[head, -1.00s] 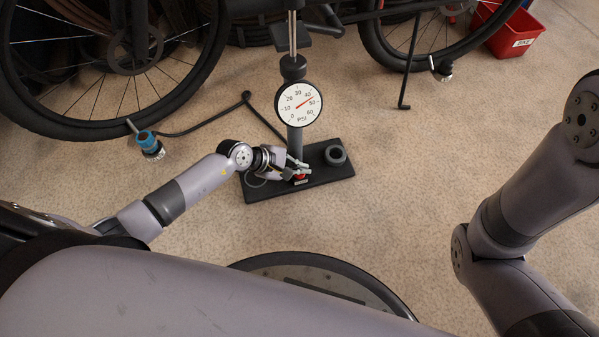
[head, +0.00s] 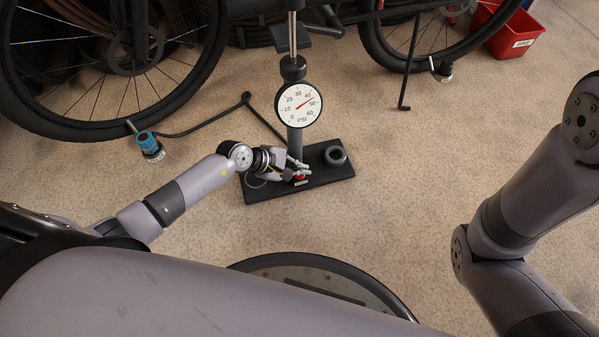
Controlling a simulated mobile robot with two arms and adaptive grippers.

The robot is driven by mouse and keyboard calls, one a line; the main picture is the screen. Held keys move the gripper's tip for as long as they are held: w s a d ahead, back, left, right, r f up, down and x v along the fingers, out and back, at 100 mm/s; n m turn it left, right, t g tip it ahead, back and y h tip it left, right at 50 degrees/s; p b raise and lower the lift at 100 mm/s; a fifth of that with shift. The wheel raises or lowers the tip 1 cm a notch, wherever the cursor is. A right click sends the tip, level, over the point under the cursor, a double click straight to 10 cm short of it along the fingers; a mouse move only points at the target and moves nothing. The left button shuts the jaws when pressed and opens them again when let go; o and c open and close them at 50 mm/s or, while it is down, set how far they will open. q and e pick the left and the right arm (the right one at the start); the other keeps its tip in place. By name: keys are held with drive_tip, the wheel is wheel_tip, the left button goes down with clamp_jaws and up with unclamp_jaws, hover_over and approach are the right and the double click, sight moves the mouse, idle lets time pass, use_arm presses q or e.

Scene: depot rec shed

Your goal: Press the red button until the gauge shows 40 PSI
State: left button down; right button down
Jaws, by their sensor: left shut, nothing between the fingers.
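The pump gauge (head: 299,104) has a white dial and faces me. Its red needle points to the upper right, between the 40 and 50 marks. The red button (head: 299,178) is on the black base at the foot of the pump and is partly hidden by my left gripper. My left gripper (head: 303,171) is shut and empty, with its fingertips right over the button. I cannot tell whether they touch it. My right gripper is out of view; only the right arm shows.
A black hose (head: 205,125) runs left to a blue fitting (head: 147,142). Bicycle wheels (head: 100,125) and a red bin (head: 512,36) are behind. The floor to the right is clear.

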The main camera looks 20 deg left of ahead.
use_arm(q)
drive_tip(key=shift+f, duration=0.1)
drive_tip(key=shift+f+b, duration=0.3)
drive_tip(key=shift+b, duration=0.05)
drive_tip(key=shift+f+b, duration=0.4)
drive_tip(key=shift+f, duration=0.15)
idle(0.6)
idle(0.3)
drive_tip(key=shift+r+p, duration=0.95)
drive_tip(key=shift+r, duration=0.05)
